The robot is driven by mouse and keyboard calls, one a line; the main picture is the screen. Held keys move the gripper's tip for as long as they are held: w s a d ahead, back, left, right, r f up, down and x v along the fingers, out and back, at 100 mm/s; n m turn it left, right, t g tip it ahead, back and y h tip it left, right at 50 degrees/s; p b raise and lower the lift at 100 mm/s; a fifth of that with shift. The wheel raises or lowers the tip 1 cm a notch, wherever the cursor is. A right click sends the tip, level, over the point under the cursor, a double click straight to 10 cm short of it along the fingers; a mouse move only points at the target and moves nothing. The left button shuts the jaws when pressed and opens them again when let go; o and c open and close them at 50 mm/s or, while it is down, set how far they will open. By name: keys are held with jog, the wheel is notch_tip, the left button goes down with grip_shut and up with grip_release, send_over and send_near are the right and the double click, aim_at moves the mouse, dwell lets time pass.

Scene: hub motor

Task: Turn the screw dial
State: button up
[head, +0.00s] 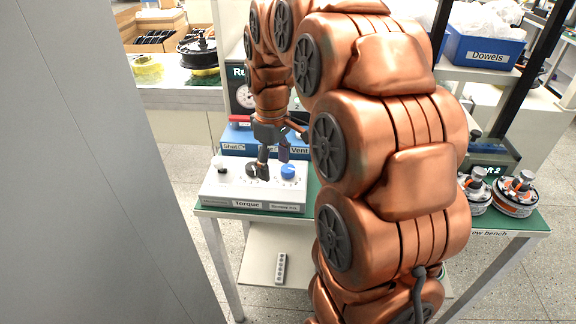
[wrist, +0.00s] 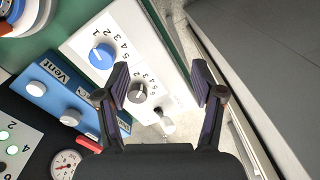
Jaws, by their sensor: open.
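A white control box (head: 225,190) on the bench carries a blue dial (head: 288,171), a dark dial (head: 252,170) and a white knob (head: 220,162). Its front labels read "Torque" and, to the right, what looks like "Screwing" in small print. In the wrist view the blue dial (wrist: 101,55) has its pointer mark and numbers around it. The dark dial (wrist: 137,93) shows between my fingers, nearer the left one. My gripper (head: 273,157) is open above the box, pointing down, with nothing between its fingers; it also shows in the wrist view (wrist: 160,78). Contact with a dial cannot be told.
A blue box (head: 233,136) marked "Shut" and "Vent" stands behind the white box, with a red handle (wrist: 88,143) and gauge (wrist: 65,163) nearby. Motor parts (head: 515,192) lie on the right bench. A grey panel (head: 90,180) fills the left. A blue "Dowels" bin (head: 485,50) stands behind.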

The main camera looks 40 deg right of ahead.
jog(key=n, duration=0.1)
send_over(288, 168)
jog(key=shift+s+a+f, duration=0.25)
jog(key=shift+a+f, duration=0.2)
jog(key=shift+f, duration=0.05)
jog(key=shift+w+d+f, duration=0.25)
jog(key=shift+d, duration=0.2)
jog(key=shift+f+p, duration=0.95)
jog(key=shift+f, duration=2.8)
jog(key=shift+c, duration=0.5)
jog(key=c, duration=1.1)
jog(key=shift+o, duration=0.2)
